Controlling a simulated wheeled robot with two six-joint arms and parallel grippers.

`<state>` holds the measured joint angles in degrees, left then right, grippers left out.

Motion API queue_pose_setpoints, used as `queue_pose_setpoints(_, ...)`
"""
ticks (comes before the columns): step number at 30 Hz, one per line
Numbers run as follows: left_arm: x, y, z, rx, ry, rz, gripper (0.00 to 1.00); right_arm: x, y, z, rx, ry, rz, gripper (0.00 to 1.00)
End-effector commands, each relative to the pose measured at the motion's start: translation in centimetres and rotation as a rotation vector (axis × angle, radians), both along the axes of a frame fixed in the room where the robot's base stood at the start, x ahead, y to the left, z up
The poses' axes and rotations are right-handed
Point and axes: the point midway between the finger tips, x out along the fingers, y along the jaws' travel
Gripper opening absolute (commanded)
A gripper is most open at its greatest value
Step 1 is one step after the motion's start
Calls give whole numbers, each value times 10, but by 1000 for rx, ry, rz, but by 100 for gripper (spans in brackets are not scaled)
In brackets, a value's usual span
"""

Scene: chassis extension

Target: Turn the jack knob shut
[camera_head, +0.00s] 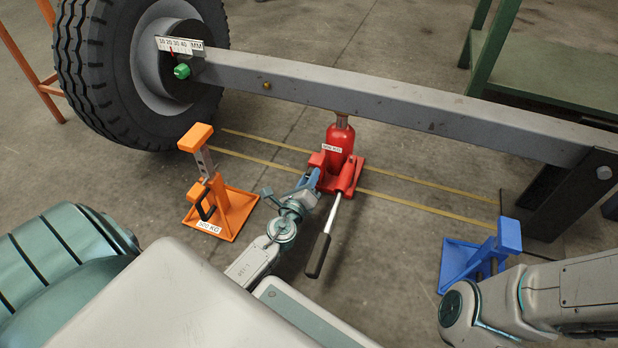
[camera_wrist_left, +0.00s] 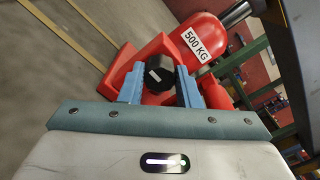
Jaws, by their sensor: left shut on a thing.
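The red jack (camera_head: 338,150) stands on the floor under the grey beam, its ram up at the beam's underside. It also shows in the left wrist view (camera_wrist_left: 203,38), with a 500 KG label. My left gripper (camera_head: 310,181) is at the jack's lower left side. In the left wrist view its two blue fingers (camera_wrist_left: 160,80) are shut on the black jack knob (camera_wrist_left: 159,72), one on each side. The knob's face carries a pale line. In the head view the fingers hide the knob. My right gripper is out of view; only part of that arm shows at lower right.
The jack's lever (camera_head: 323,243) with a black grip sticks out toward me, right beside my left arm. An orange stand (camera_head: 221,212) is to the left, a blue stand (camera_head: 470,262) to the right. The beam (camera_head: 400,98) runs above from the wheel (camera_head: 95,70).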

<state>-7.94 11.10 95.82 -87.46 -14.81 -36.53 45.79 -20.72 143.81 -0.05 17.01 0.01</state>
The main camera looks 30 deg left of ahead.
Motion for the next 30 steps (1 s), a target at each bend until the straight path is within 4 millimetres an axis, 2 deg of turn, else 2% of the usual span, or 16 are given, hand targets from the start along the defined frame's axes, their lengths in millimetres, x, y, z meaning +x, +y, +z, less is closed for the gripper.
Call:
queue_pose_setpoints(13,-1,0,-1,11,5,-1,7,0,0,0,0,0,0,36)
queue_pose_setpoints(14,-1,0,-1,11,5,-1,32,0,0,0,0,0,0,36)
queue_pose_setpoints(17,-1,0,-1,11,5,-1,51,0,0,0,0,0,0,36)
queue_pose_setpoints(26,-1,0,0,11,3,-1,52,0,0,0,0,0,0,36)
queue_pose_setpoints(30,-13,-3,-1,10,5,-1,52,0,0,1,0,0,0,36)
